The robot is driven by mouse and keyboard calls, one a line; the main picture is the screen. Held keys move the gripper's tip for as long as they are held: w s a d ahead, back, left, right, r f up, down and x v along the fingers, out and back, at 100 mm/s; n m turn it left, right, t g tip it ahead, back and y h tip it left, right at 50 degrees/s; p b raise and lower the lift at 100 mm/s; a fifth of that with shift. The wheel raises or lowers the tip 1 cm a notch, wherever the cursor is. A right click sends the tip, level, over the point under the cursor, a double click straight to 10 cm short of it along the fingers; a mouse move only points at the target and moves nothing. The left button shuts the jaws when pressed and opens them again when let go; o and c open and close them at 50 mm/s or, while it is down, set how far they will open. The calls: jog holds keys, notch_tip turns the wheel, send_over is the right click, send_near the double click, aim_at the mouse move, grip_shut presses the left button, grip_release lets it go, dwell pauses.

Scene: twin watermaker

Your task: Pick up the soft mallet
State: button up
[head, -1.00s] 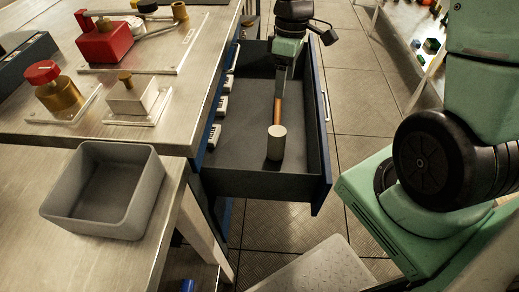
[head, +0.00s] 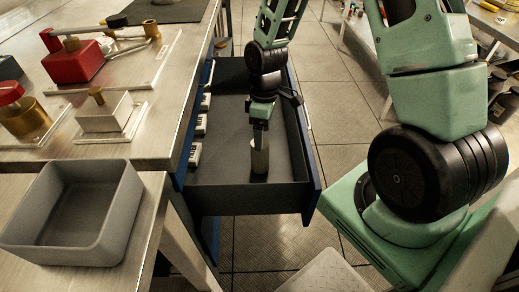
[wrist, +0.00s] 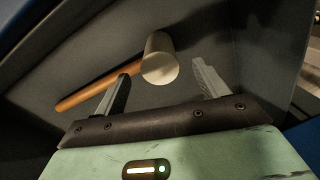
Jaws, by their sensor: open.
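The soft mallet lies in the open drawer (head: 215,195). Its pale cylindrical head (head: 260,163) shows in the head view, just below my gripper (head: 261,128), which hides the handle there. In the wrist view the mallet head (wrist: 159,62) appears between the two fingertips of my gripper (wrist: 161,70). Its orange-brown wooden handle (wrist: 88,90) runs to the lower left, and the left finger crosses in front of part of it. My gripper is open and holds nothing. I cannot tell whether the fingers touch the mallet.
Drawer walls surround the mallet closely. Several white blocks (head: 196,154) line the drawer's left side. A grey open bin (head: 70,208) stands on the metal bench to the left, with red (head: 75,62) and brass fittings behind it. The drawer floor around the mallet is clear.

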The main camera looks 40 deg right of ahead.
jog(key=f, duration=0.3)
jog(key=f+b, duration=0.1)
jog(key=f, duration=0.1)
jog(key=shift+a, duration=0.35)
jog(key=shift+r, duration=0.1)
jog(key=c, duration=1.5)
jog(key=shift+o, duration=0.2)
jog(key=shift+w+r+p, duration=0.1)
jog(key=shift+r+p, duration=1.1)
jog(key=shift+r, duration=3.85)
jog(key=o, duration=0.8)
jog(key=c, duration=0.9)
